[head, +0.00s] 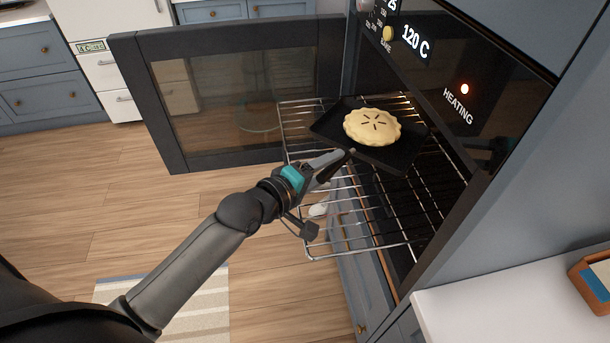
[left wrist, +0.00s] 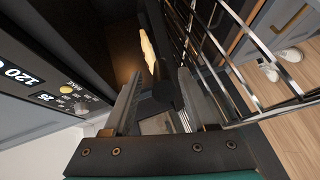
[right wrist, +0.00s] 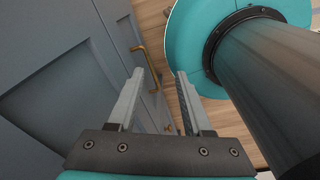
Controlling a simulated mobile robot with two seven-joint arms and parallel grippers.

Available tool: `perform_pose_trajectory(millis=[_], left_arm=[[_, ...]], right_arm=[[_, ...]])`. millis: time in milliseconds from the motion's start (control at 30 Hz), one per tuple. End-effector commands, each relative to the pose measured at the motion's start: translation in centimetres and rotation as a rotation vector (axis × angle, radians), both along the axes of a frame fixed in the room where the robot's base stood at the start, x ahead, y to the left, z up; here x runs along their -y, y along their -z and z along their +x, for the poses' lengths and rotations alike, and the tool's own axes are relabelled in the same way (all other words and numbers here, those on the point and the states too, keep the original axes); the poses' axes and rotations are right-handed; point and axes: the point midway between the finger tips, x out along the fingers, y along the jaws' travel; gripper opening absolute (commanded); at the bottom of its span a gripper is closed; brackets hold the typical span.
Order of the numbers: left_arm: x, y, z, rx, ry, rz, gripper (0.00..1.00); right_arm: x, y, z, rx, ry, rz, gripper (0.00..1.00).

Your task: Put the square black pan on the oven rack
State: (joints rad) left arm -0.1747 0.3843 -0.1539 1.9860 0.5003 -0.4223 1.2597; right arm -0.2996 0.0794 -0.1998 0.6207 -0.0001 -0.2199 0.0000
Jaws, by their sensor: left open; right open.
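The square black pan (head: 393,155) is on the pulled-out oven rack (head: 352,243), turned at an angle to its bars, with its right part reaching toward the oven opening. It looks level, but its underside is hidden. A pale pie (head: 372,127) sits in it and shows edge-on in the left wrist view (left wrist: 148,48). My left gripper (head: 346,154) is open at the pan's near left edge; I cannot tell whether it touches. In the left wrist view, dark pan parts show between its fingers (left wrist: 160,88). My right gripper (right wrist: 160,77) is open and empty, facing blue cabinet fronts.
The oven door (head: 130,90) stands open on the left. The control panel (head: 415,38) reads 120 C and HEATING. A white counter (head: 510,310) is at the lower right. Wooden floor lies below the rack, with a striped rug (head: 205,315). White shoes (head: 319,209) show below the rack.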

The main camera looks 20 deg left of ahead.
Motion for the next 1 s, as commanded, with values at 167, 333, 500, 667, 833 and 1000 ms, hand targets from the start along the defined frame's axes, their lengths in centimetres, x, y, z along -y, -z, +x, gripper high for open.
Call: perform_pose_trajectory(millis=[167, 333, 500, 667, 833, 1000], left_arm=[[-1.0, -0.7, -2.9, -0.004, 0.002, 0.002, 0.57], [-1.8, -1.4, -5.1, -0.002, 0.002, 0.001, 0.57], [-2.4, -1.8, -6.5, -0.001, 0.001, 0.000, 0.57], [-2.6, -2.0, -7.0, 0.001, 0.001, 0.000, 0.57], [-2.6, -2.1, -7.1, 0.001, 0.001, 0.000, 0.57], [-2.6, -2.0, -7.1, 0.000, 0.000, 0.001, 0.57]], right_arm=[[0.0, -0.5, 0.0, 0.000, 0.000, 0.000, 0.50], [0.0, -0.8, 0.0, 0.000, 0.000, 0.000, 0.50], [0.0, -0.9, 0.0, 0.000, 0.000, 0.000, 0.50], [0.0, -0.9, 0.0, 0.000, 0.000, 0.000, 0.50], [0.0, -0.9, 0.0, 0.000, 0.000, 0.000, 0.50], [0.0, -0.9, 0.0, 0.000, 0.000, 0.000, 0.50]])
